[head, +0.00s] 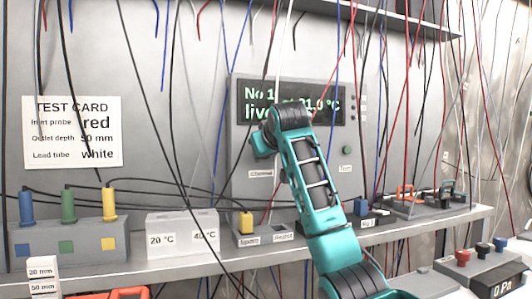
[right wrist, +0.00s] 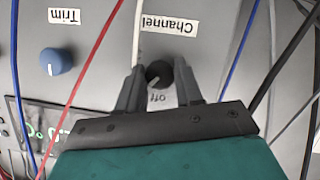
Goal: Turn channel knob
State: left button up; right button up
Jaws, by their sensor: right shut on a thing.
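The channel knob (right wrist: 157,76) is a small dark round knob on the grey panel, with a white pointer line. In the right wrist view it sits between the two fingers of my right gripper (right wrist: 160,67), which is shut on it. The "Channel" label (right wrist: 168,25) appears upside down above it, and "Off" (right wrist: 158,97) is printed just below. In the head view my right arm covers the knob; the "Channel" label (head: 261,173) shows to the left of the arm. The panel's display (head: 258,113) reads "No 1" and "live", partly covered. My left gripper is not in view.
A blue trim knob (right wrist: 57,61) is beside the channel knob. Many loose wires hang before the panel. A shelf (head: 130,261) holds colored probes (head: 68,206), a white temperature block (head: 182,234) and a yellow plug (head: 246,222). A test card (head: 73,132) is on the wall.

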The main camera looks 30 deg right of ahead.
jog(key=shift+r, duration=0.1)
dwell(0.3)
jog(key=o, duration=1)
jog(key=shift+o, duration=0.2)
jog(key=shift+s, duration=0.1)
jog(key=b+v, duration=0.2)
jog(key=v, duration=1)
jog(key=shift+s+a, duration=0.15)
jog(key=shift+s, duration=0.15)
